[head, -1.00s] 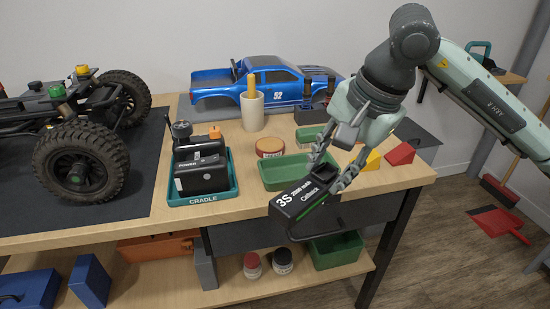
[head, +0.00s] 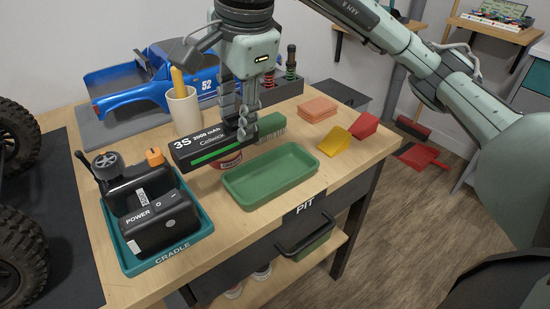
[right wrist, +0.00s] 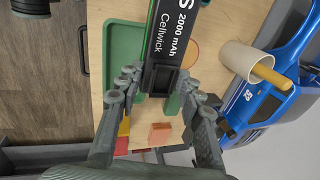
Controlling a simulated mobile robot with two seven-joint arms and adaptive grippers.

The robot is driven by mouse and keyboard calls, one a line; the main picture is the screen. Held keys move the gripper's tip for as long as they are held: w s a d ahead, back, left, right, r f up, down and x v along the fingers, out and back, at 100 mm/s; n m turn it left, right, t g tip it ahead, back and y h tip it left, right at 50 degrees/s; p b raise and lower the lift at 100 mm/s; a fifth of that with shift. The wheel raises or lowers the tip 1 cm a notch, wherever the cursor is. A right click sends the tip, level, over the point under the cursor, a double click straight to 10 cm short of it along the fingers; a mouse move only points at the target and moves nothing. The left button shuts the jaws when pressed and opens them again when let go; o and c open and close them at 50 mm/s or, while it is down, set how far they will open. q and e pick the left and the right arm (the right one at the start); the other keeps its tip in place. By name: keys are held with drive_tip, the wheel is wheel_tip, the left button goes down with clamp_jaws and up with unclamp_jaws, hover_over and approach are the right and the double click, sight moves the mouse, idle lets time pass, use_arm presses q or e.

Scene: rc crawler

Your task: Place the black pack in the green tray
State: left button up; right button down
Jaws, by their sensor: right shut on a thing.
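The black pack (head: 200,149), marked 3S 2000 mAh with a green stripe, is held level above the table in the head view. My right gripper (head: 247,135) is shut on its right end, fingers pointing down. The pack also shows between the fingers in the right wrist view (right wrist: 172,45). The green tray (head: 272,176) lies empty on the table, in front and to the right of the pack. In the right wrist view the tray (right wrist: 122,50) is partly hidden by the pack. My left gripper is not in view.
A teal cradle (head: 195,232) with a black power unit (head: 160,222) stands at the left front. A cup (head: 184,112), a round tin (head: 228,160), a green brush (head: 271,125) and a blue truck body (head: 150,92) are behind. Red and yellow wedges (head: 335,141) stand right of the tray.

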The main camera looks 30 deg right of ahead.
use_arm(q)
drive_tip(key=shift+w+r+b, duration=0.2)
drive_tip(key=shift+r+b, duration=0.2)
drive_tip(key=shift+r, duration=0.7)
use_arm(e)
drive_tip(key=shift+s+d+f, duration=0.4)
drive_tip(key=shift+d+f, duration=1.1)
drive_tip(key=shift+f, duration=0.05)
drive_tip(key=shift+s+d+f, duration=0.35)
drive_tip(key=shift+d+f, duration=1.1)
drive_tip(key=shift+f, duration=0.15)
drive_tip(key=shift+s+d+f, duration=0.4)
drive_tip(key=shift+d+f, duration=1.1)
drive_tip(key=shift+f, duration=0.05)
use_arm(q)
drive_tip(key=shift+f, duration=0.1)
use_arm(e)
drive_tip(key=shift+f, duration=0.15)
drive_tip(key=c, duration=1)
unclamp_jaws()
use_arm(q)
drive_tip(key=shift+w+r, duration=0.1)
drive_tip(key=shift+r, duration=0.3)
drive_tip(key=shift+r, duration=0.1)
use_arm(e)
drive_tip(key=shift+r, duration=0.2)
